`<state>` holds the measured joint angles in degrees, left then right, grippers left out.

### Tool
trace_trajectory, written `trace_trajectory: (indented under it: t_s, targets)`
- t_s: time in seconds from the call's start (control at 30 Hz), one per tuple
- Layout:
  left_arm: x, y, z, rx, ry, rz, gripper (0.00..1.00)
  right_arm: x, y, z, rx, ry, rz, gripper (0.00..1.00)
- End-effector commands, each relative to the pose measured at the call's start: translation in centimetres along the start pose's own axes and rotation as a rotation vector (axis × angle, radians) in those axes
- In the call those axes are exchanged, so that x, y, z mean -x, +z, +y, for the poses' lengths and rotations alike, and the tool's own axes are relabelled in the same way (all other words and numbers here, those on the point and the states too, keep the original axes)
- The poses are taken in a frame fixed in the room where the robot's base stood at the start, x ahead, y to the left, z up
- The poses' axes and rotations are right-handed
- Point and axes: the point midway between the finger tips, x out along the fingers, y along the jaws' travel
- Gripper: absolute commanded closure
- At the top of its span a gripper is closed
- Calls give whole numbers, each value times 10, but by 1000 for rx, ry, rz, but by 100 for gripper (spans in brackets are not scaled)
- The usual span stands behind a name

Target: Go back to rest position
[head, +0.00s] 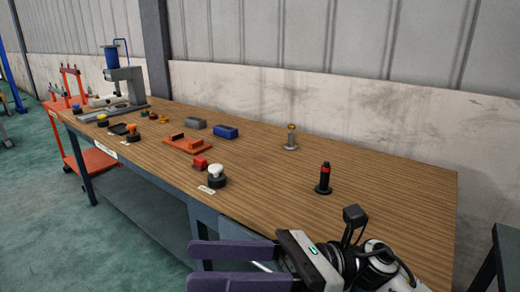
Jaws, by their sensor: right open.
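My right gripper (238,266) is in the lower middle of the head view, in front of the wooden table's front edge. Its two purple fingers point left and are apart, with nothing between them. My left gripper is not in view. The wooden table (360,186) runs from the back left to the right. On it stand a black post with a red band (324,178) and a grey post with a brass top (291,138). A white-topped black knob (216,176) sits near the front edge beside a red block (200,163).
A blue bin (225,131) and a grey bin (196,124) sit near the wall. An orange tray (188,145) lies mid-table. A press (125,80) stands at the far left end, beside an orange cart (97,160). A dark frame (505,255) stands at the right edge.

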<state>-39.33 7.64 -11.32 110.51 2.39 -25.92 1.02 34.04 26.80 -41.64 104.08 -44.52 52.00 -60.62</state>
Motion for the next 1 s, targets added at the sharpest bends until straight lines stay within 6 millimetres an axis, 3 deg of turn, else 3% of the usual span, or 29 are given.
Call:
trace_trajectory:
  t_s: [0.07,0.17,0.27,0.4,0.57,0.7,0.8,0.83,1.0]
  targets:
    - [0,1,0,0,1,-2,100,12,5,-22,-268,-104,-223,55]
    - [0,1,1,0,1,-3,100,45,1,-57,-611,-231,-504,55]
    - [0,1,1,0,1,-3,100,95,-30,-91,-963,-352,-794,55]
    - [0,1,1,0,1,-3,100,167,-106,-115,-1392,-493,-1177,55]
    - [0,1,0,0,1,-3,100,231,-210,-103,-1768,-620,-1573,55]
    - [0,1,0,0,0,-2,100,270,-300,-65,-2017,-713,-1908,55]
    - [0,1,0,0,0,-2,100,286,-351,-31,-2138,-767,-2118,55]
    - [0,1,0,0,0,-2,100,290,-363,-21,2134,770,2140,55]
    - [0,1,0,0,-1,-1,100,299,-406,17,1936,711,2046,55]
